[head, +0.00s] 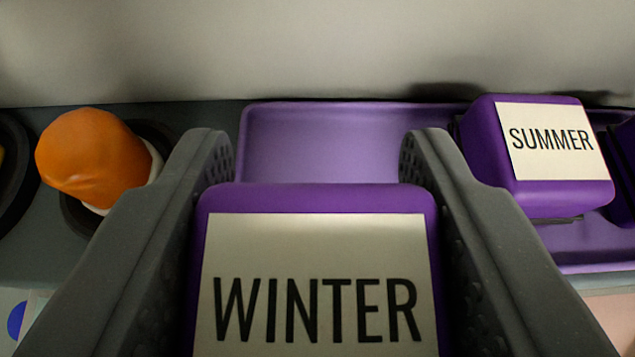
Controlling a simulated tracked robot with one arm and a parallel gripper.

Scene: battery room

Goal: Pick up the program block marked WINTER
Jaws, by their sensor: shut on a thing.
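The purple program block marked WINTER (318,200) is large in the bottom middle of the head view, with its white label facing me. My gripper (318,160) has one grey finger on each side of the block and is shut on it. The block hides part of the purple tray (320,140) behind it. The lower part of the block is cut off by the picture's bottom edge.
A purple block marked SUMMER (497,160) sits on the tray at the right, beside my right finger. Another purple block (625,165) is partly cut off at the right edge. An orange rounded thing (92,160) stands left of my left finger. A pale wall (320,50) rises behind.

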